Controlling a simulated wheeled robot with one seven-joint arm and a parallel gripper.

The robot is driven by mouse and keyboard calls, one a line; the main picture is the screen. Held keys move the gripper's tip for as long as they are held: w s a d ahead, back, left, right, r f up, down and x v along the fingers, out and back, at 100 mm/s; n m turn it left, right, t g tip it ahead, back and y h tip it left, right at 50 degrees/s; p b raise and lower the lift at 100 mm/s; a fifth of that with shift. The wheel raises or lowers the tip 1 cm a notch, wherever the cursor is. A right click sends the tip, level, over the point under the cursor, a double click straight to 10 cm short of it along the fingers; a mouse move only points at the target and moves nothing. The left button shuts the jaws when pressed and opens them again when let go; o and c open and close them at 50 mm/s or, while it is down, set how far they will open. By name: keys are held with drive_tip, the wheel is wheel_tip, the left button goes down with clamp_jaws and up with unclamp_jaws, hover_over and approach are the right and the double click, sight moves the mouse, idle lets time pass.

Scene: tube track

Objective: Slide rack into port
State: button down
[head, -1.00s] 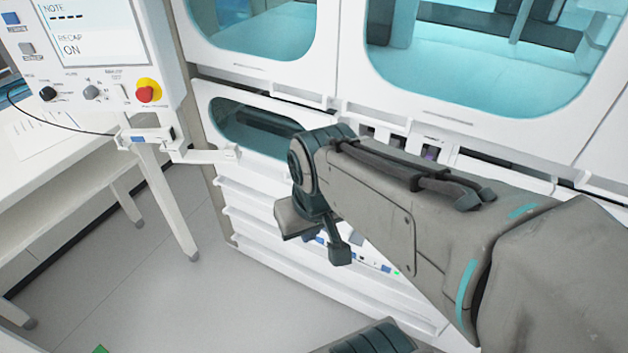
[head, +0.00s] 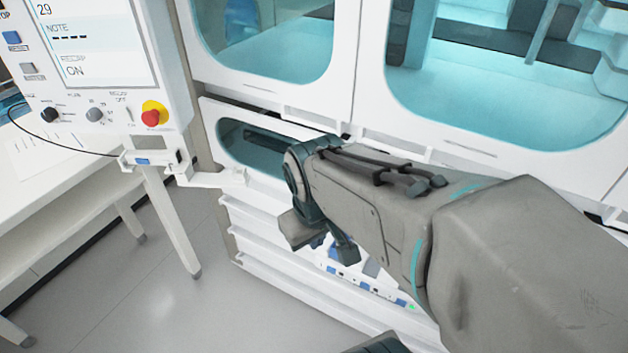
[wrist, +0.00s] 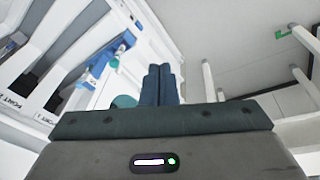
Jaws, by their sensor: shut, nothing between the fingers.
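My gripper (wrist: 158,88) is shut and empty in the wrist view, its two dark fingers side by side. In the head view its fingers are mostly hidden by my arm. Just left of the fingers in the wrist view is a blue and white piece (wrist: 103,60) with a teal spot; I cannot tell if it is the rack. The fingers look apart from it. The head view shows blue and white parts (head: 370,285) low on the machine front.
The white machine (head: 360,120) with tinted windows fills the back and right. A control panel (head: 95,65) with a red stop button (head: 154,113) hangs on a bracket at left. A white table (head: 80,195) stands behind it. The grey floor (head: 150,300) is clear at lower left.

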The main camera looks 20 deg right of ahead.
drive_tip(key=w+d+f+n+h+p, duration=0.1)
drive_tip(key=w+d+f+n+p, duration=0.4)
drive_tip(key=n, duration=0.7)
drive_tip(key=w+d+f+n+p, duration=0.3)
drive_tip(key=w+d+n, duration=0.4)
drive_tip(key=n, duration=0.5)
drive_tip(key=shift+g, duration=0.4)
drive_tip(key=b+x, duration=0.3)
drive_tip(key=x, duration=0.6)
drive_tip(key=shift+f, duration=0.1)
